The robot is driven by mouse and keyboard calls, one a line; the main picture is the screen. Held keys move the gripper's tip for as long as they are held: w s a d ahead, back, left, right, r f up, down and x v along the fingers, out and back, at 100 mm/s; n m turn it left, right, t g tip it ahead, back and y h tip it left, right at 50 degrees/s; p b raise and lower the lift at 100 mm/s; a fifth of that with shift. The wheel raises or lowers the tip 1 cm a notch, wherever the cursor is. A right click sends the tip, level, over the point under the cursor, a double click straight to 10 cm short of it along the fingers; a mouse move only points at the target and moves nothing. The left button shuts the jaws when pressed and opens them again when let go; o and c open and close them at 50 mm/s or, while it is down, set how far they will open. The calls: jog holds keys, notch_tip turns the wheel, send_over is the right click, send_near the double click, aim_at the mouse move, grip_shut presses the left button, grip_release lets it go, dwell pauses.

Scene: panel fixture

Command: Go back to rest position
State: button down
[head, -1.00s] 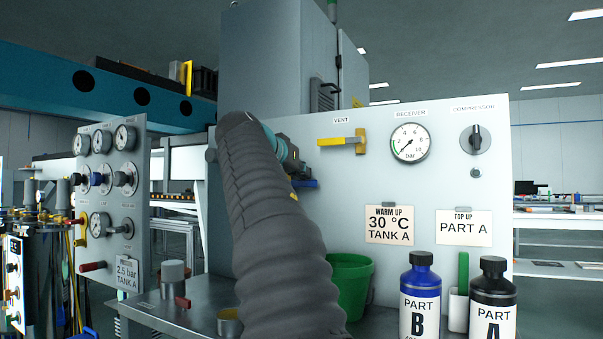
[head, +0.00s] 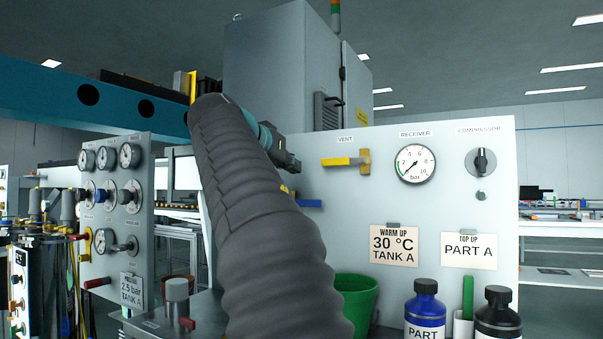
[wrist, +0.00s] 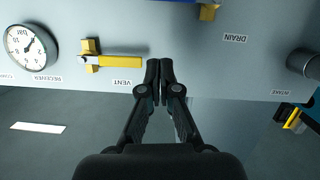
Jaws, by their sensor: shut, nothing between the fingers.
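My gripper (wrist: 160,78) shows in the wrist view, where the picture is upside down. Its two black fingers are together with nothing between them. It is in front of the upper edge of the white panel (wrist: 195,40), beside the VENT label and the yellow vent handle (wrist: 112,60). I cannot tell whether it touches the panel. The vent handle (head: 342,161) lies level there, to the right of my arm.
The panel carries a receiver gauge (head: 415,164) and a compressor knob (head: 481,162). A green bucket (head: 357,300), a blue PART B bottle (head: 425,312) and a black PART A bottle (head: 497,318) stand below. A gauge panel (head: 118,220) stands left. Open air lies above the panel.

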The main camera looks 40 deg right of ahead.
jog(key=s+a+f+n+t+y+p, duration=0.1)
jog(key=s+a+f+n+y, duration=0.25)
jog(key=a+f, duration=0.5)
jog(key=s+a+f+n+t+y, duration=0.15)
jog(key=a+f+n+y, duration=0.3)
jog(key=f, duration=0.65)
jog(key=s+a+f+n+g+y, duration=0.1)
jog(key=s+a+f, duration=0.3)
jog(key=f, duration=0.5)
jog(key=s+a+f+n+g+y+p, duration=0.1)
jog(key=s+a+f+y, duration=0.2)
jog(key=s+f, duration=0.4)
jog(key=s+a+f+n+g+y, duration=0.1)
jog(key=s+a+f, duration=0.4)
jog(key=f, duration=0.7)
jog(key=shift+s+a+f+n+y, duration=0.15)
jog(key=shift+s+f+n+y, duration=0.1)
jog(key=shift+s+n+y, duration=0.3)
